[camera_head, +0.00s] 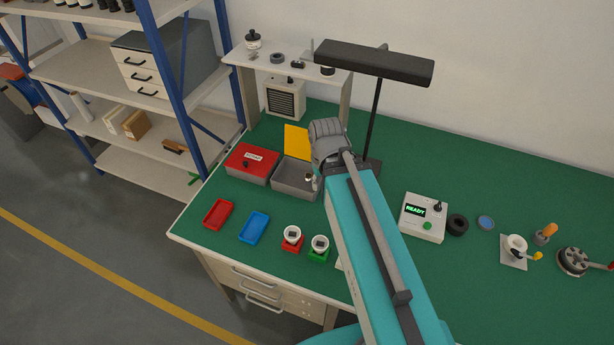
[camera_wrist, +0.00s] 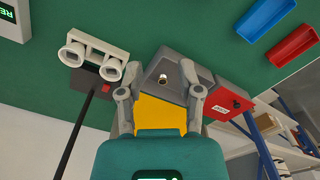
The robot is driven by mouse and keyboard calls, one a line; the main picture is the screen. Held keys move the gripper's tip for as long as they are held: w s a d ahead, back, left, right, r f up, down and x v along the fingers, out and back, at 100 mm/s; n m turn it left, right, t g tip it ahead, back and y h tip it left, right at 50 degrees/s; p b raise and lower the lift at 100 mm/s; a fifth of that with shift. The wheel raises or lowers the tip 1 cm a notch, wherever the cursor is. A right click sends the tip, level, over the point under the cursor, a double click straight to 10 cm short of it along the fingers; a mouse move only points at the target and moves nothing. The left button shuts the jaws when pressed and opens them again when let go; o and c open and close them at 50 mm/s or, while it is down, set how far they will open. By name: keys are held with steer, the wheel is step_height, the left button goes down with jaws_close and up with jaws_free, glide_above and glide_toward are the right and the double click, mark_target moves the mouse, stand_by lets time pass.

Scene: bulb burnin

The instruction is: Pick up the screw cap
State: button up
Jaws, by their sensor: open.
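In the head view my gripper (camera_head: 320,165) hangs over the box's right end, partly hidden by my arm.
A lamp (camera_head: 375,63) stands close behind. Red (camera_head: 218,214) and blue (camera_head: 254,227) trays lie in front. A pale twin-tube fixture (camera_wrist: 95,55) is left in the wrist view.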

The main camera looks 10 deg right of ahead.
steer(key=n+b, duration=0.6)
steer(key=n, duration=0.6)
glide_above(308, 175)
step_height(308, 175, down, 6)
steer(key=shift+s+a+f, duration=0.15)
steer(key=shift+s+a, duration=0.05)
steer(key=shift+s, duration=0.15)
steer(key=shift+f, duration=0.15)
step_height(308, 175, down, 8)
steer(key=b, duration=0.9)
steer(key=shift+f, duration=0.2)
steer(key=shift+f, duration=0.1)
steer(key=shift+s+d+f+b, duration=0.15)
steer(key=shift+f+b, duration=2.35)
steer(key=shift+b, duration=0.1)
steer(key=c, duration=0.3)
